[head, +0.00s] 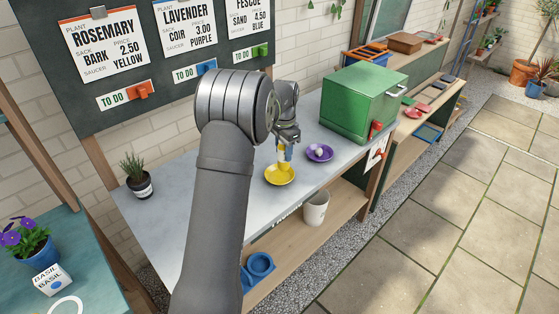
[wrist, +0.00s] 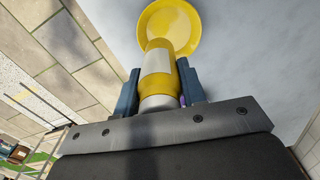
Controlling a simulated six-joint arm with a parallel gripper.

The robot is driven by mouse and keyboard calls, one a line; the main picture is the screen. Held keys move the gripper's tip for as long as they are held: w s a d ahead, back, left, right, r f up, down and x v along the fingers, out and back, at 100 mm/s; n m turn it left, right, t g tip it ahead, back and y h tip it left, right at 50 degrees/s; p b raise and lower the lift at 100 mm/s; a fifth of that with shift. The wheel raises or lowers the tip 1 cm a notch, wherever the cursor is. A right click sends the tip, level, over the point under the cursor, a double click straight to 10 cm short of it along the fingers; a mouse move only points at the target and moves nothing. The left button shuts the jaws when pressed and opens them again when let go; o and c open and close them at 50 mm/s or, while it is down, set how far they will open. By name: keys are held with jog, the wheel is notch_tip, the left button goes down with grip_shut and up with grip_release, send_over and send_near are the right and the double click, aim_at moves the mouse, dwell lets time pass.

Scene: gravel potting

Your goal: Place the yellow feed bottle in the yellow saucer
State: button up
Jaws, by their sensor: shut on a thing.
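The yellow feed bottle (head: 284,154), with a pale band around its middle, is held upright or nearly so in my gripper (head: 286,143). In the wrist view the bottle (wrist: 158,62) sits between the two dark fingers of my gripper (wrist: 160,88), which touch its sides. The yellow saucer (head: 279,175) lies on the grey bench top, and it also shows in the wrist view (wrist: 180,15). The bottle's lower end overlaps the saucer in both views. I cannot tell whether it touches the saucer.
A purple saucer (head: 325,155) with a small pale thing on it stands close by to the right. A green box (head: 350,105) stands behind it. The bench top (head: 190,220) between is clear.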

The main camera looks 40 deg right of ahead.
aim_at(279, 160)
jog(key=shift+w+f, duration=0.55)
jog(key=shift+w, duration=0.3)
jog(key=shift+w+a+f, duration=0.1)
jog(key=shift+f, duration=1.9)
jog(key=shift+f, duration=0.2)
jog(key=o, duration=1.1)
jog(key=shift+r, duration=0.1)
notch_tip(279, 160, up, 12)
jog(key=shift+r, duration=0.1)
